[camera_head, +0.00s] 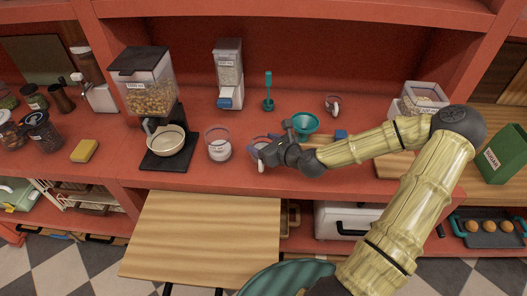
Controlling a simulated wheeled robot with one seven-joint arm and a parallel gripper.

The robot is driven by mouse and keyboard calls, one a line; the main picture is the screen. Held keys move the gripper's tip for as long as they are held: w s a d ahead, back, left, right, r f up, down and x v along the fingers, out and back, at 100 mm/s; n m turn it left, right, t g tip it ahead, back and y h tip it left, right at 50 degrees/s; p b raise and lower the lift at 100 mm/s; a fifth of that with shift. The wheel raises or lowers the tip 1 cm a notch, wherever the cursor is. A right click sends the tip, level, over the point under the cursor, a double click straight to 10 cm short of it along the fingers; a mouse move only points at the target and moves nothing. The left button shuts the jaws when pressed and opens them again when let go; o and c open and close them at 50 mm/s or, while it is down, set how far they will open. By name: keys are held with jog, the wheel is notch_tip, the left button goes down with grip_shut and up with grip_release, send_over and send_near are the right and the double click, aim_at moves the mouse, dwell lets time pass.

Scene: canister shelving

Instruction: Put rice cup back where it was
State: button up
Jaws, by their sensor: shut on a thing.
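My gripper (270,156) is at the front of the red counter, right of the middle. It is shut on a small pale cup (259,144), which is mostly hidden behind the fingers, so its contents cannot be told. A clear glass cup with white contents (219,150) stands on the counter just left of my gripper, apart from it. The rice dispenser (228,73) stands behind, against the back wall. I cannot tell for sure which cup is the rice cup.
A teal funnel (306,124) is close behind my gripper on the right. A cereal dispenser (146,90) with a bowl (167,141) stands left. A small jar (332,105) and a labelled container (420,98) stand right. A wooden board (200,235) juts out below the counter.

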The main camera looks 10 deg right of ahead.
jog(key=shift+f, duration=1.85)
jog(key=shift+d, duration=0.1)
jog(key=shift+f, duration=0.15)
jog(key=o, duration=1.1)
jog(key=shift+c, duration=0.2)
